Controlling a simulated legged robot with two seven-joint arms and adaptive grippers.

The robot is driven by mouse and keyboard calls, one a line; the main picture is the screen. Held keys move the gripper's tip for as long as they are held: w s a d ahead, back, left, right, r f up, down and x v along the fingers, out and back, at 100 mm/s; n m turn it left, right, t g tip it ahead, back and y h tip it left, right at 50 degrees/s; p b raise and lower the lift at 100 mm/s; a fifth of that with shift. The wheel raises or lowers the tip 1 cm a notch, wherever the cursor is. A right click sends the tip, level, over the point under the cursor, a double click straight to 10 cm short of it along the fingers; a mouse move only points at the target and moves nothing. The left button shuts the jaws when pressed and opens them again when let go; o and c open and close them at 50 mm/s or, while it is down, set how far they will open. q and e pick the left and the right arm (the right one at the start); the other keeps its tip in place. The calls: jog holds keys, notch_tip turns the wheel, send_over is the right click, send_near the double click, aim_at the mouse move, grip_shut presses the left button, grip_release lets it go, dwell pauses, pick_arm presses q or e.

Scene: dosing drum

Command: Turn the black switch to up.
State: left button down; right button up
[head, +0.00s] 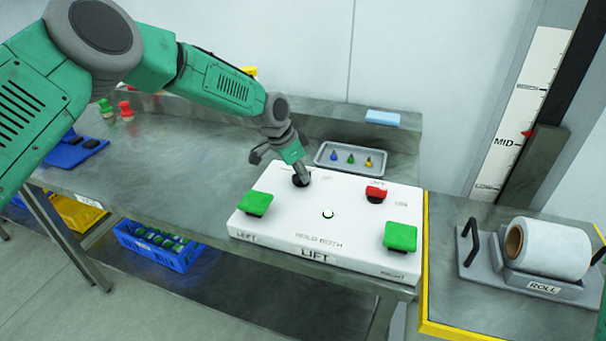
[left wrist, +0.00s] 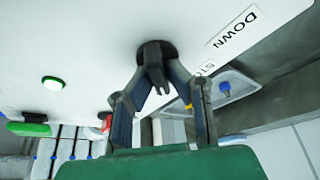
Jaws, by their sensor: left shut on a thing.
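The black switch (head: 299,182) sits at the back left of the white LIFT panel (head: 285,226), mostly hidden by my left gripper in the head view. In the left wrist view, the black switch (left wrist: 154,52) shows as a dark knob on a round dark base, with a DOWN label beside it. My left gripper (head: 302,173) reaches down from above. In the left wrist view the fingers of my left gripper (left wrist: 158,78) close on the knob from both sides. My right gripper is not in view.
The panel also carries green buttons at left (head: 255,203) and right (head: 400,236), a red switch (head: 376,193) and a small round light (head: 327,214). A grey tray (head: 336,167) with small coloured pieces lies behind.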

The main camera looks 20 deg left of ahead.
pick_arm(q)
jog(key=shift+a, duration=0.1)
jog(key=c, duration=1.6)
grip_release()
jog(key=shift+o, duration=0.2)
jog(key=shift+a+r, duration=0.1)
jog(key=shift+r, duration=0.1)
jog(key=v, duration=1.1)
jog(key=shift+a, duration=0.2)
jog(key=shift+r, duration=0.15)
jog(key=shift+s, duration=0.1)
